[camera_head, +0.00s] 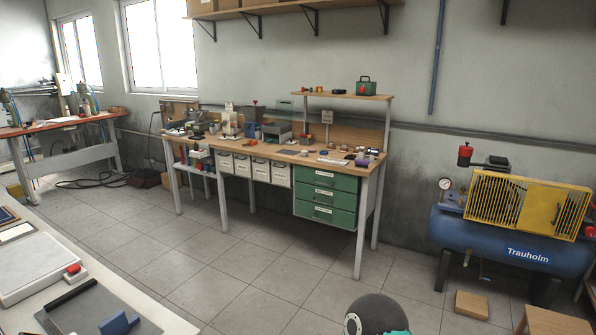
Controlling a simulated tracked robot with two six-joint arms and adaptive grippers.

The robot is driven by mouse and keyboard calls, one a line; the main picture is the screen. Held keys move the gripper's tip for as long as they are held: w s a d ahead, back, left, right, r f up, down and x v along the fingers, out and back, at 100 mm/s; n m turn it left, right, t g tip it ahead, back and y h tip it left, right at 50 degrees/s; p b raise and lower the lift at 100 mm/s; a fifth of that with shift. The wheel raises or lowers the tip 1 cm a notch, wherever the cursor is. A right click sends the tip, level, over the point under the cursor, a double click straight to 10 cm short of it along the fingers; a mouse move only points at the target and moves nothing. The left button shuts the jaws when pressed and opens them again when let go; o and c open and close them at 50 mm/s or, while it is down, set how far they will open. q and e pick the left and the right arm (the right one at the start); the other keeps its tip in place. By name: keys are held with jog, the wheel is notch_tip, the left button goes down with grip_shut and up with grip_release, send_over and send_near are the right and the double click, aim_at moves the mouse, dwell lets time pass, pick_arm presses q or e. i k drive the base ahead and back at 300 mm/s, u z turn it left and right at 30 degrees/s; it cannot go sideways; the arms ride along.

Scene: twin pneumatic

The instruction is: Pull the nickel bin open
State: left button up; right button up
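A row of several pale grey bins (261,170) hangs under the top of the wooden workbench (262,148), left of a green drawer unit (326,197). The bins carry small labels, too small to read, so I cannot tell which is the nickel bin. All the bins look pushed in, their fronts roughly in line. Neither of my grippers shows. A dark rounded part with a teal patch at the bottom edge seems to be part of my arm.
A blue compressor (500,240) with a yellow guard stands at the right, with a wooden block (471,305) on the floor before it. A pale table (165,318) fills the lower left corner. Tiled floor (260,270) lies clear before the workbench.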

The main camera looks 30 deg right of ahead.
aim_at(243, 165)
jog(key=z, duration=0.6)
jog(key=i, duration=1.05)
jog(key=z, duration=0.9)
jog(key=i, duration=1.45)
jog(key=u, duration=0.45)
jog(key=i, duration=0.85)
jog(key=u, duration=0.55)
